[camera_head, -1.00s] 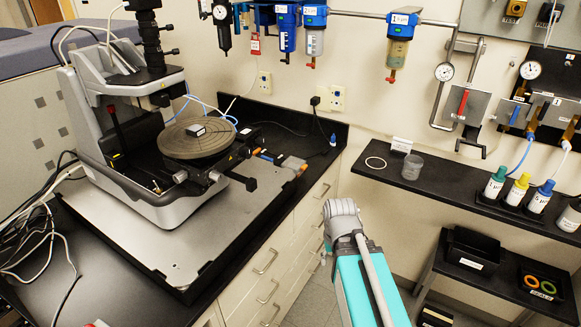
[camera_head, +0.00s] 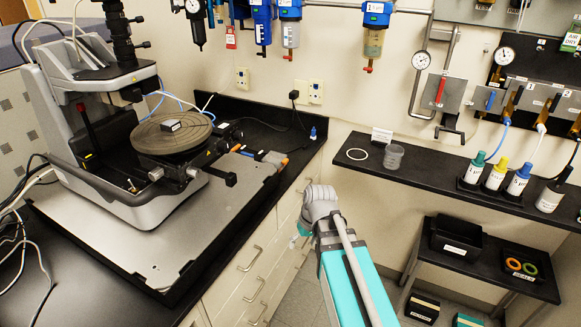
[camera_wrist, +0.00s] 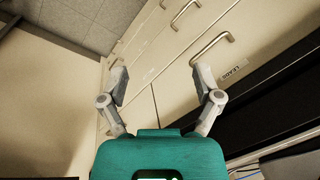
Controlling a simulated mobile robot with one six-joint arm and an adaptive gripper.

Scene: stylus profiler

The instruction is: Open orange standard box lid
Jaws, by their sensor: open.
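A small grey and orange item (camera_head: 272,158) lies on the black bench to the right of the profiler in the head view. It may be the orange standard box, but it is too small to tell, and no lid can be made out. My gripper (camera_wrist: 161,82) is open and empty in the wrist view, its two fingers wide apart in front of drawer fronts. In the head view my arm reaches beside the bench's drawers, and my gripper is mostly hidden. The grey and orange item does not show in the wrist view.
The stylus profiler (camera_head: 110,140) with its round stage (camera_head: 172,140) stands on a metal plate (camera_head: 150,250). A drawer handle (camera_wrist: 212,46) shows in the wrist view. A wall shelf (camera_head: 440,170) holds a beaker (camera_head: 394,157) and several bottles. A low black rack (camera_head: 490,272) stands right.

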